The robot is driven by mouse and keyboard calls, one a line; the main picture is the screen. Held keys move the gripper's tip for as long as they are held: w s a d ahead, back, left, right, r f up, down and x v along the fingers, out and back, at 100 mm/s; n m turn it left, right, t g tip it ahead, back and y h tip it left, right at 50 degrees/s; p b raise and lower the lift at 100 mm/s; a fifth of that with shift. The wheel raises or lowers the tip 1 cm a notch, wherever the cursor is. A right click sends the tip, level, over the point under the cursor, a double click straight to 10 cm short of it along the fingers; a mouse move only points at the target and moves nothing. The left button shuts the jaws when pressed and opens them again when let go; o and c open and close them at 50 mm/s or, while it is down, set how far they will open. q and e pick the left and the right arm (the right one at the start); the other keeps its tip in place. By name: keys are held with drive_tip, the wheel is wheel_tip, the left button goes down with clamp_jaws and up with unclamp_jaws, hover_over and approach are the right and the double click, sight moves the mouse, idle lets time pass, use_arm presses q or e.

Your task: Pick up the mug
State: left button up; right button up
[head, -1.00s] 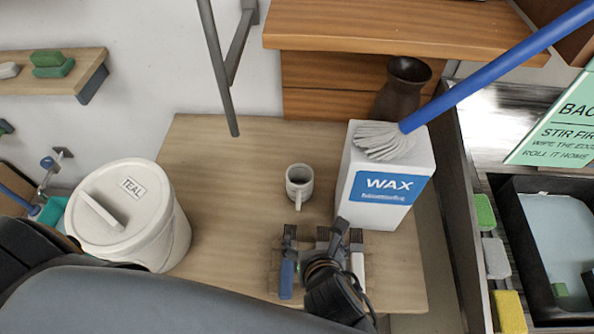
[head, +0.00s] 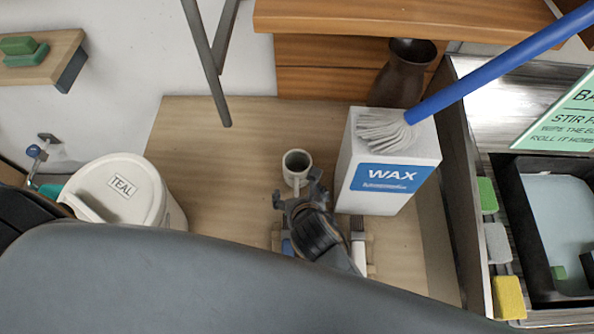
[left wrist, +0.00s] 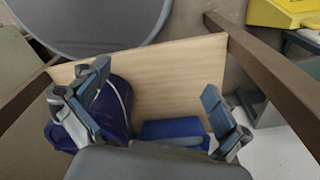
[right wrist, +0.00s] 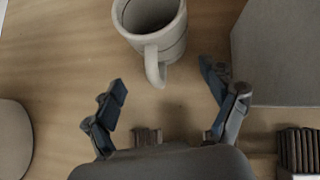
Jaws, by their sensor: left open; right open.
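The mug (head: 297,164) is pale grey and stands upright on the wooden table, left of the wax box, with its handle toward me. In the right wrist view the mug (right wrist: 150,22) is at the top, its handle pointing down between the fingers. My right gripper (head: 297,190) is open just in front of the mug; its fingers (right wrist: 166,90) spread either side of the handle's line, apart from the cup's body. My left gripper (left wrist: 150,95) is open and empty, above a blue object (left wrist: 115,105) and a wooden surface.
The white WAX box (head: 388,182) stands close to the right of the mug. A blue-handled mop (head: 390,128) rests on top of it. A white TEAL bucket (head: 145,187) stands at the left. A dark vase (head: 403,75) is behind. The table between bucket and mug is clear.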

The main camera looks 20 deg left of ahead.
sight(296, 163)
drive_tip(key=shift+d+p+x, duration=0.15)
drive_tip(key=shift+p+x, duration=0.1)
drive_tip(key=shift+x, duration=1)
drive_tip(key=shift+d+p+x, duration=0.2)
drive_tip(key=shift+p+x, duration=0.05)
drive_tip(key=shift+x, duration=1)
clamp_jaws()
